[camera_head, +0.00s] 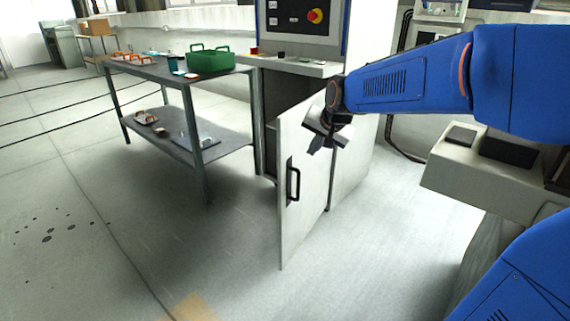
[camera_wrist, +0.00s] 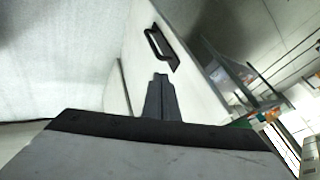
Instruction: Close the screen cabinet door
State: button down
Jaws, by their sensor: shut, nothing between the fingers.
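The screen cabinet (camera_head: 352,165) stands in the middle of the head view, with a pale door (camera_head: 310,195) low on its front. The door stands open, swung out toward me, and a dark gap shows behind its left edge. Its black bar handle (camera_head: 293,183) is on the face turned to me, near the free edge. My gripper (camera_head: 315,148) is in front of the door's upper part, right of and above the handle. In the wrist view the shut, empty fingers (camera_wrist: 160,80) point along the door (camera_wrist: 132,45) toward the handle (camera_wrist: 160,48). I cannot tell whether they touch the door.
A grey two-level workbench (camera_head: 175,75) stands left of the cabinet, with a green crate (camera_head: 210,61) on top. A control panel with a red knob (camera_head: 315,16) is above the cabinet's ledge (camera_head: 295,66). Open floor (camera_head: 220,235) lies in front of the door.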

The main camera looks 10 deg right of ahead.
jog(key=w, duration=0.1)
send_near(287, 163)
jog(key=shift+x, duration=2.25)
jog(key=shift+d, duration=0.1)
